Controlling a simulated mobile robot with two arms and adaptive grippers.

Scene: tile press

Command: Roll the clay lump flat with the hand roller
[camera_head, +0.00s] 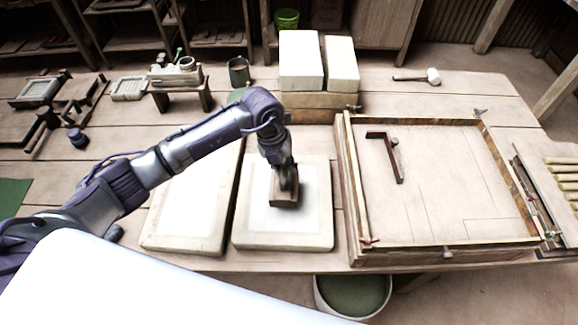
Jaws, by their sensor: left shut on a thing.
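My left gripper (287,178) reaches down over the right of two pale slabs (252,232) on the table. It is shut on a small brown, block-like wooden thing (284,202), which is at or just above the middle of this slab. I cannot tell whether it touches the slab, or whether it is the hand roller. The gripper and wrist hide part of it. I cannot make out a separate clay lump; it may be hidden under the held thing. My right gripper is not in view.
A second pale slab (180,223) lies to the left. A wooden-framed tray (350,215) with a dark angle tool (388,152) is to the right. Pale blocks (301,61) stand behind. A mallet (431,76) lies at the back right. A bucket (353,296) stands below the front edge.

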